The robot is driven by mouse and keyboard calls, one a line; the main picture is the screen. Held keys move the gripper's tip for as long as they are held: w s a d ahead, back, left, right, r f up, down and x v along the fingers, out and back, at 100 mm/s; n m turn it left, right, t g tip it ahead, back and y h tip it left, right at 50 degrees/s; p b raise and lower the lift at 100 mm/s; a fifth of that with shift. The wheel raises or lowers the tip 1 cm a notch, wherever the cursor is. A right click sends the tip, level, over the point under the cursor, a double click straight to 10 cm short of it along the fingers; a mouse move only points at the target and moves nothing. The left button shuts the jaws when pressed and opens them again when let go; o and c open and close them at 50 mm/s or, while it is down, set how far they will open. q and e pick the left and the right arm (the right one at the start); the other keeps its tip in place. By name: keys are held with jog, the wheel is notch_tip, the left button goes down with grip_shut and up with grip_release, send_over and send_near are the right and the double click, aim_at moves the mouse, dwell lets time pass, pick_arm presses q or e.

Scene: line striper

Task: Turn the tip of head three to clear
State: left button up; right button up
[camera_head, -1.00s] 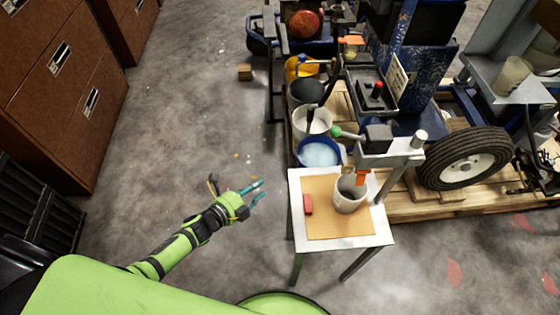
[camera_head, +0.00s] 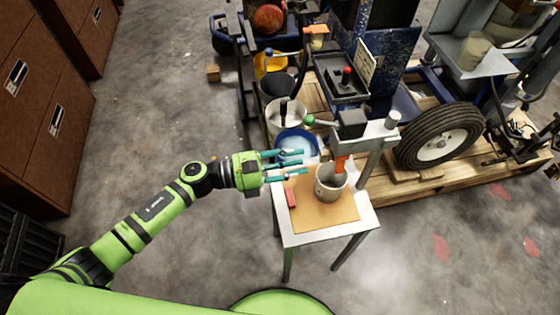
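My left gripper (camera_head: 302,162) reaches in from the left with its teal fingers spread apart and nothing between them. It is over the near rim of the blue bucket and the back left corner of the small table, left of the grey cup (camera_head: 331,184). An orange tip part (camera_head: 341,163) hangs below a dark head block (camera_head: 351,122) on a grey bracket arm, at the cup's mouth. Another orange part (camera_head: 317,30) shows farther back on the machine. No number is readable, so I cannot tell which is head three. My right gripper is not in view.
The small white table (camera_head: 338,232) carries an orange-tan mat (camera_head: 322,213), a red block (camera_head: 291,197) and the cup. A blue bucket (camera_head: 296,146) of pale liquid and a white bucket (camera_head: 284,115) stand behind it. A wheel (camera_head: 440,137) is at right. Open floor lies left.

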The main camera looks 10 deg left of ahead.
aim_at(320, 158)
pick_arm(q)
jog(key=x, duration=0.3)
jog(key=shift+d, duration=0.1)
jog(key=shift+b+x, duration=0.55)
jog(key=shift+x, duration=0.65)
jog(key=shift+c, duration=0.4)
grip_shut()
